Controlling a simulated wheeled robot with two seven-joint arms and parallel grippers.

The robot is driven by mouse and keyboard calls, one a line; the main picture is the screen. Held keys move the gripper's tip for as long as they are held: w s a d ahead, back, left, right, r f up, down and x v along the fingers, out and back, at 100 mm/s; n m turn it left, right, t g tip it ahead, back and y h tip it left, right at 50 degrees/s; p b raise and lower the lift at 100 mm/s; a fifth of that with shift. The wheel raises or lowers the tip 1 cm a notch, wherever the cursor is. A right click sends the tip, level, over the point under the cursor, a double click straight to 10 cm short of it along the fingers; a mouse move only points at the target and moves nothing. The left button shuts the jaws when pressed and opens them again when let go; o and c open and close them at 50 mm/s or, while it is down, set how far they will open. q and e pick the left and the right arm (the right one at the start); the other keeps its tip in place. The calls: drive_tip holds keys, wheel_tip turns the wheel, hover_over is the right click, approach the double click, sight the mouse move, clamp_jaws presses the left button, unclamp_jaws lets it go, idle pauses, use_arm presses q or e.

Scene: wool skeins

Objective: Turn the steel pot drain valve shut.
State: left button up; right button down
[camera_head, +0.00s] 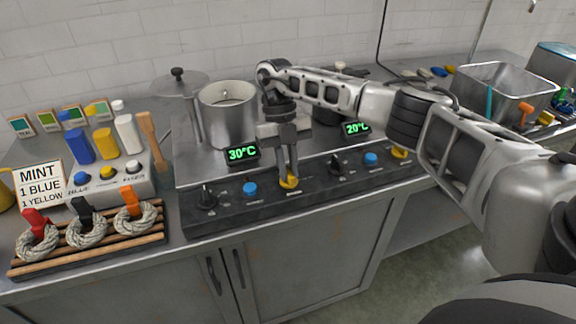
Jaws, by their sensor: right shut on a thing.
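The steel pot (228,118) stands open on the left of the stove top, behind a green 30°C display (242,153). On the dark front panel below it is a yellow knob (289,183), which I take to be the pot's drain valve. My right gripper (288,174) points down with its fingers shut on this yellow knob. The fingers hide part of the knob, and I cannot tell how far it is turned. My left gripper is not in view.
The panel (230,207) also carries black dials, blue knobs and a second yellow knob (400,153). Skeins lie on a wooden rack (140,235) at left, near a MINT card (40,187). A steel basin (493,92) stands at right.

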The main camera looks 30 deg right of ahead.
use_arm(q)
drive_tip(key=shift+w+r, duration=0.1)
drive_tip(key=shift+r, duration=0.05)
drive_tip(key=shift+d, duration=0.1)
use_arm(e)
drive_tip(key=c, duration=1.4)
unclamp_jaws()
drive_tip(key=shift+c, duration=0.2)
drive_tip(key=shift+w+r, duration=0.25)
drive_tip(key=shift+r, duration=0.2)
use_arm(q)
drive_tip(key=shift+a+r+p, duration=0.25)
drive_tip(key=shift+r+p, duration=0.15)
drive_tip(key=shift+p, duration=0.65)
use_arm(e)
drive_tip(key=v, duration=1.5)
drive_tip(key=shift+s, duration=0.1)
